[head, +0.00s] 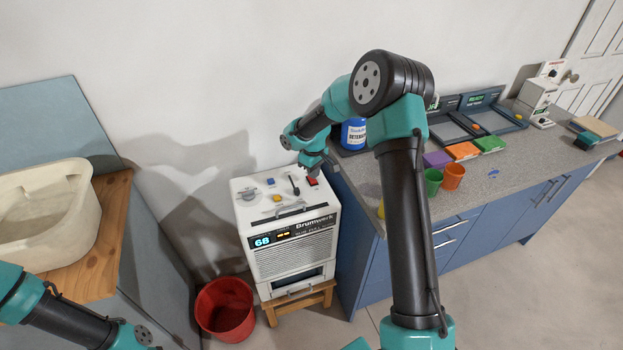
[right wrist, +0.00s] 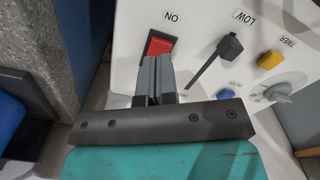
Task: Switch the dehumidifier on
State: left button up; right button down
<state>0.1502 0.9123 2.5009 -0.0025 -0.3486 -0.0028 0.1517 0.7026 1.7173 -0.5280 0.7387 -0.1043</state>
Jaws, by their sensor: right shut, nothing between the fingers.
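The white dehumidifier (head: 292,255) stands on a low wooden stool, its display reading 68 beside small amber lights. In the right wrist view the red switch (right wrist: 160,43) sits in a dark frame beside the word ON. My right gripper (head: 310,170) is shut and empty, close over the switch. In the right wrist view its fingertips (right wrist: 155,60) overlap the switch's near edge; I cannot tell whether they touch. My left gripper is out of view; only its arm shows at lower left.
The black lever (right wrist: 229,46) marked LOW and yellow knob (right wrist: 270,60) marked TIMER are close by the switch. A blue cabinet (head: 355,265) with a grey counter stands right of the machine. A red bucket (head: 225,310) stands on the floor at left.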

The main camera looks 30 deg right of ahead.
aim_at(313, 181)
jog(key=shift+r, duration=2.35)
